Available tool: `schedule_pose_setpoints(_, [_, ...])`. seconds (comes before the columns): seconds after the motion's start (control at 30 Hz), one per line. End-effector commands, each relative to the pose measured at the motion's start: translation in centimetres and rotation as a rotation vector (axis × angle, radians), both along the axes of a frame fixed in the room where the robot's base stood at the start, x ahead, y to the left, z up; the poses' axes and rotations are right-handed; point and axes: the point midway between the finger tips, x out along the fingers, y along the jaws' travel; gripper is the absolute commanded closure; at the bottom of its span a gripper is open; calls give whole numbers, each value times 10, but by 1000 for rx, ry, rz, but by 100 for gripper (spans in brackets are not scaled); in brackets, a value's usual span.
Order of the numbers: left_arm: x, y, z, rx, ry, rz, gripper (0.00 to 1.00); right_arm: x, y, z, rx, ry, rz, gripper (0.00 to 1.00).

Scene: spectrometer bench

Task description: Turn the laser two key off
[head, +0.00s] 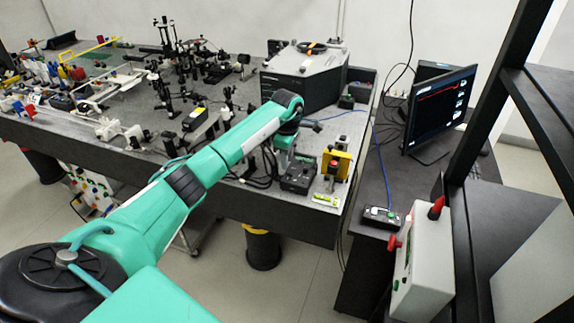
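My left arm reaches across the front of the optical bench, and its gripper (282,164) hangs pointing down near the bench's front right corner. The fingertips are small and partly hidden by the wrist, so I cannot see whether they are open or shut. A small black control box (299,174) stands just right of the gripper; I cannot tell whether they touch. No key can be made out clearly, and I cannot tell which device is laser two. My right gripper is out of view.
A yellow unit with a red button (334,168) stands right of the black box. A large grey instrument (305,78) is behind. Optics crowd the bench's left. A side desk holds a monitor (438,108) and button box (381,217). A white box with red knobs (422,262) is at the right.

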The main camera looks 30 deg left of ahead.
Motion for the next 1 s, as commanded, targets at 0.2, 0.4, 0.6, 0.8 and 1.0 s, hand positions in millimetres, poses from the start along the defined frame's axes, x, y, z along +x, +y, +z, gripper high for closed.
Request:
schedule_pose_setpoints(0.2, [0,-1,-34,-3,1,0,72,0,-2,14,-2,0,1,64])
schedule_pose_setpoints(0.4, [0,0,-48,-1,-1,0,72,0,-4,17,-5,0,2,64])
schedule_pose_setpoints(0.6, [0,0,-49,-1,-1,0,72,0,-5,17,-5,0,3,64])
schedule_pose_setpoints(0.8, [0,0,-49,-1,-1,0,97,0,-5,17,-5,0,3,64])
schedule_pose_setpoints(1.0, [0,0,-49,-1,-2,0,100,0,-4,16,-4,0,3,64])
